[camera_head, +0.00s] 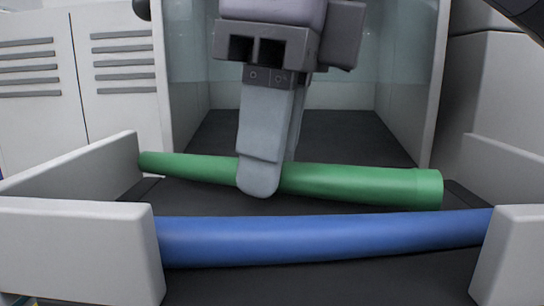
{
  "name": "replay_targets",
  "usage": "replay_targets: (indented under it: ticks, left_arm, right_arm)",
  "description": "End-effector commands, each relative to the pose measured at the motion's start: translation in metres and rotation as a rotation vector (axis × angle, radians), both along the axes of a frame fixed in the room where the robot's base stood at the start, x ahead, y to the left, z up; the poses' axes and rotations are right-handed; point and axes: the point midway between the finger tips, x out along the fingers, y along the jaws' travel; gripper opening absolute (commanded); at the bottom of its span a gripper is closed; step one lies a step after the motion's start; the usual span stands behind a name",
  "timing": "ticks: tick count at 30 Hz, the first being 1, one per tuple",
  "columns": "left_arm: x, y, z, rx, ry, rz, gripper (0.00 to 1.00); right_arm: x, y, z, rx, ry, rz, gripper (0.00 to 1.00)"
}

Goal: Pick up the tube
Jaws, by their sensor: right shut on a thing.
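A green tube (350,184) lies crosswise over the dark tray floor, its wider end to the right and its narrow end at the left wall. My right gripper (262,180) comes down from above and is shut on the green tube near its middle; the fingers hide that part of it. A blue tube (320,238) lies in front, nearer to me, with its ends between the grey front corners. My left gripper is not in view.
The tray's pale grey walls (75,245) stand at left and right. Behind is a recess with glass sides and a dark floor (350,135). A white cabinet with vent slots (125,65) is at the back left.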

Motion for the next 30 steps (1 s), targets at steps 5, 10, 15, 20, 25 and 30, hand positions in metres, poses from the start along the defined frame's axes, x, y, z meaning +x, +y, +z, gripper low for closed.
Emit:
replay_targets:
  ticks: [5, 10, 15, 20, 25, 30]
  left_arm:
    - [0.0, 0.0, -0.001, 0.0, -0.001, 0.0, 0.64]
    - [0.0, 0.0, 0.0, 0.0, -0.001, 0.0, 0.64]
    - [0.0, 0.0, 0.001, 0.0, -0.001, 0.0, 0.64]
    - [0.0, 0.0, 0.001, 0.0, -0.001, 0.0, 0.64]
    - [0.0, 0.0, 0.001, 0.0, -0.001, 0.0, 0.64]
    - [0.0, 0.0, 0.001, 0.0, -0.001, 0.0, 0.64]
  right_arm:
    - [-0.001, 0.001, 0.017, 0.003, -0.001, 0.0, 0.0]
    - [-0.001, 0.001, 0.039, 0.002, 0.0, -0.001, 0.0]
    - [-0.001, 0.0, 0.062, -0.003, -0.004, -0.005, 0.0]
    - [0.0, 0.0, 0.075, -0.008, 0.002, -0.003, 0.0]
    - [0.0, 0.0, 0.084, -0.007, 0.004, -0.002, 0.0]
    - [-0.001, 0.0, 0.09, -0.002, 0.001, 0.0, 0.0]
